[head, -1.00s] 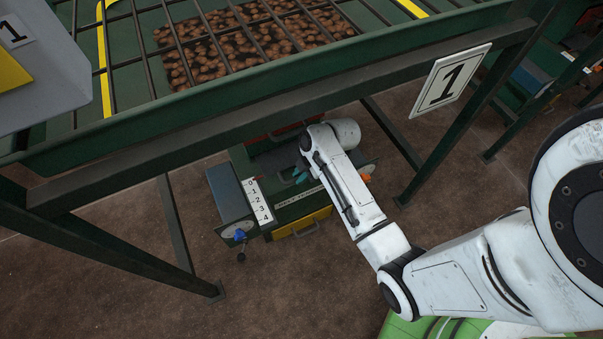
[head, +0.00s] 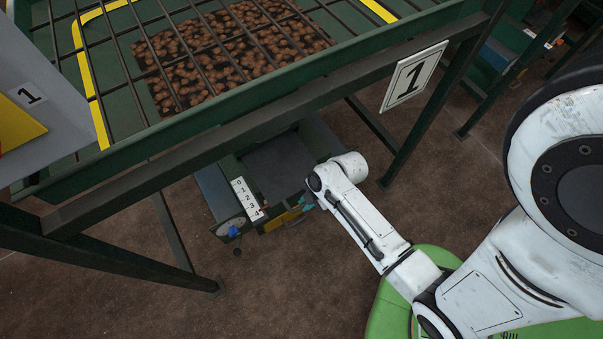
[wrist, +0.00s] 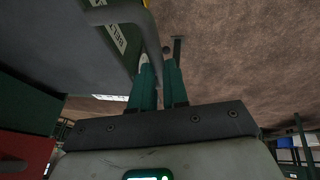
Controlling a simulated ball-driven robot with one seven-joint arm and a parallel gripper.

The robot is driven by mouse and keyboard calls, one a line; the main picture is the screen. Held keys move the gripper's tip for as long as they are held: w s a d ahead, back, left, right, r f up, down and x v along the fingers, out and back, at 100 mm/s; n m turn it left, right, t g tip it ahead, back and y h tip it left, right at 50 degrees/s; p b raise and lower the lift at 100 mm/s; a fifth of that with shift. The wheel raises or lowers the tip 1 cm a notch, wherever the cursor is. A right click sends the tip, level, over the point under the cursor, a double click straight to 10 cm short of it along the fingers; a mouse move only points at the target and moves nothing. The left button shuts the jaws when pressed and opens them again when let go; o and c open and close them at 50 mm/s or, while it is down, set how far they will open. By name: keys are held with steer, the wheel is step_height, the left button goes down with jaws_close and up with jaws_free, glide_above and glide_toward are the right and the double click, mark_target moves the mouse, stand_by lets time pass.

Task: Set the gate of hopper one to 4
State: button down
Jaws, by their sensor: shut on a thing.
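Hopper one carries a white sign (head: 413,78) with a 1. Below its frame, a white scale (head: 247,198) runs from 0 to 4, the 4 at the near end. A dark grey plate (head: 280,165) lies beside the scale, its near edge about level with the 4; it looks like the gate. My gripper (head: 308,203) is at this plate's near right side, its teal fingers partly hidden by my wrist. In the wrist view, the fingers (wrist: 160,68) are shut on a grey bent handle (wrist: 153,38). Its exact reading is too small to tell.
A yellow panel (head: 273,225) sits low under the scale, with a blue knob (head: 234,231) to its left. A diagonal green beam (head: 250,120) and frame legs surround the work area. Brown floor (head: 290,275) is clear in front.

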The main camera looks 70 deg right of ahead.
steer(key=shift+s+a+f, duration=0.1)
steer(key=shift+s+a, duration=0.1)
steer(key=shift+s, duration=0.05)
steer(key=c, duration=1.1)
jaws_free()
steer(key=shift+d+r, duration=0.1)
steer(key=shift+r, duration=0.1)
steer(key=p+v, duration=0.1)
steer(key=v, duration=0.9)
steer(key=shift+s+d+r+p, duration=0.1)
steer(key=shift+r+p, duration=0.1)
steer(key=shift+p, duration=0.15)
